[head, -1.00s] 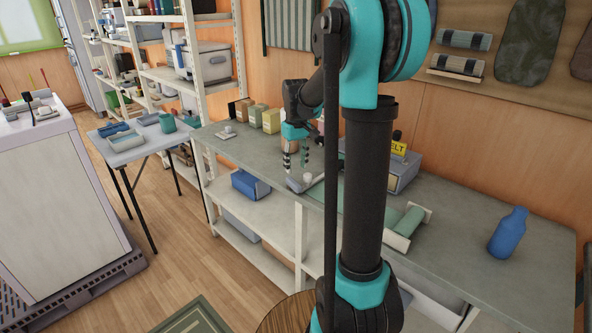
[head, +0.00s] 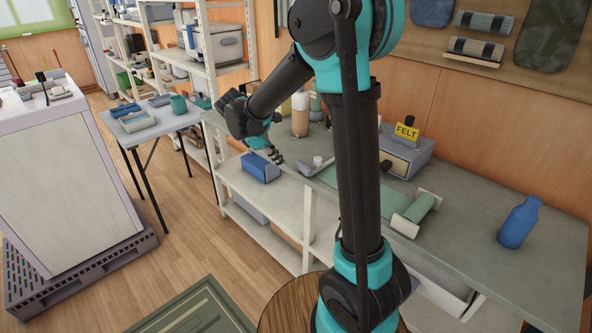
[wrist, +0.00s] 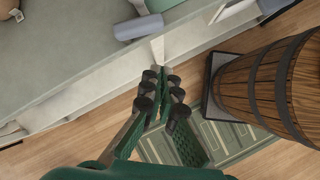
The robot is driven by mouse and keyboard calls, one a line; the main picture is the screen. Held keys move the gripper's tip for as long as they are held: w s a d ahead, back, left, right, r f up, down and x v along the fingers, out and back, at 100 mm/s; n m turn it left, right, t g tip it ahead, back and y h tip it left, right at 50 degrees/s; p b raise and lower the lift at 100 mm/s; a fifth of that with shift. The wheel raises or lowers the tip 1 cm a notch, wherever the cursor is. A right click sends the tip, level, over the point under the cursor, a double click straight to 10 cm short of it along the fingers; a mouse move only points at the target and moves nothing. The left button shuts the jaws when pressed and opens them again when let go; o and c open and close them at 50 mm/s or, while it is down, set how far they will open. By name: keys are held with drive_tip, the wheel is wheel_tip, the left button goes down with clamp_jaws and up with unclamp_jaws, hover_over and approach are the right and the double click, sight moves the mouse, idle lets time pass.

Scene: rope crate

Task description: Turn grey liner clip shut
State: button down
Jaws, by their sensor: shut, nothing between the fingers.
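My gripper (head: 274,156) is shut and empty.
A blue bin (head: 261,167) sits on the lower shelf. A wooden barrel (wrist: 262,85) stands close on the right in the wrist view.

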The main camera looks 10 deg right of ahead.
sight(304, 170)
drive_tip(key=s+a+r+n+t+h, duration=0.1)
drive_tip(key=s+a+n+t+h, duration=0.1)
drive_tip(key=a+n, duration=0.25)
drive_tip(key=d+r+x, duration=0.2)
drive_tip(key=x, duration=1)
drive_tip(key=shift+w+d+f+n, duration=0.2)
drive_tip(key=shift+w+d+n, duration=0.05)
drive_tip(key=shift+w+n, duration=0.15)
drive_tip(key=shift+d+n+t, duration=0.4)
drive_tip(key=shift+d+n, duration=0.15)
drive_tip(key=shift+d, duration=0.6)
drive_tip(key=shift+s, duration=0.1)
